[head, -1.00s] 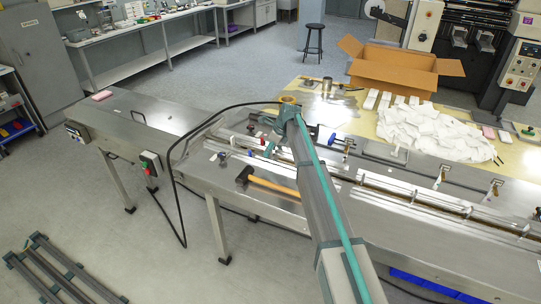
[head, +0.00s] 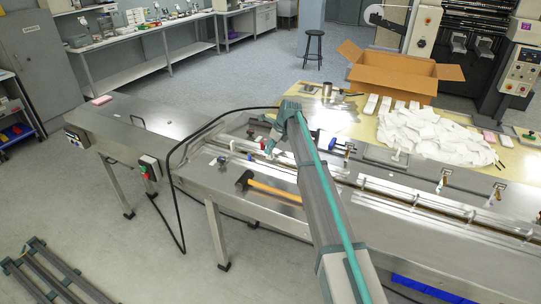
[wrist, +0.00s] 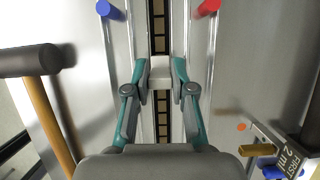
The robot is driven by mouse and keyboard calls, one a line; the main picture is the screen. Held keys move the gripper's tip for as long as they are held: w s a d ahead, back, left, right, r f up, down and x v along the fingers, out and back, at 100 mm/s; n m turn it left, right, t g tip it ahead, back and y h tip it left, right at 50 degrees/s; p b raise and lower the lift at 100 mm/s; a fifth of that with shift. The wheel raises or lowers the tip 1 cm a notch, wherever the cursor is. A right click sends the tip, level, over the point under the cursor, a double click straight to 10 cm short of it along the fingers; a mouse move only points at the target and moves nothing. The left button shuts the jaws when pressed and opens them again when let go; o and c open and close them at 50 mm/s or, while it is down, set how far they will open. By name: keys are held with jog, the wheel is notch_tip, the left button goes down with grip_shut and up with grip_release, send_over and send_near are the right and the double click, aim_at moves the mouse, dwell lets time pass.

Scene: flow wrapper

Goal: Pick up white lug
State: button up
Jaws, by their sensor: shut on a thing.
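The white lug (wrist: 160,72) is a small pale block over the dark chain track (wrist: 159,30) in the wrist view. My gripper (wrist: 160,78) has its two teal-and-grey fingers closed on the lug from the left and right sides. In the head view my gripper (head: 270,147) is low over the wrapper's infeed channel, and the lug is too small and covered to make out there. I cannot tell whether the lug is lifted off the chain.
Metal rails with a blue knob (wrist: 108,9) and a red knob (wrist: 208,7) flank the track. A hammer (head: 270,188) lies on the machine's near side. A cardboard box (head: 395,75) and a white pile (head: 430,135) are on the bench behind.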

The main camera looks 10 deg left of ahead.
jog(key=s+d+r+b, duration=0.4)
jog(key=s+r, duration=0.6)
jog(key=s, duration=0.3)
jog(key=shift+d, duration=0.7)
jog(key=shift+r, duration=0.2)
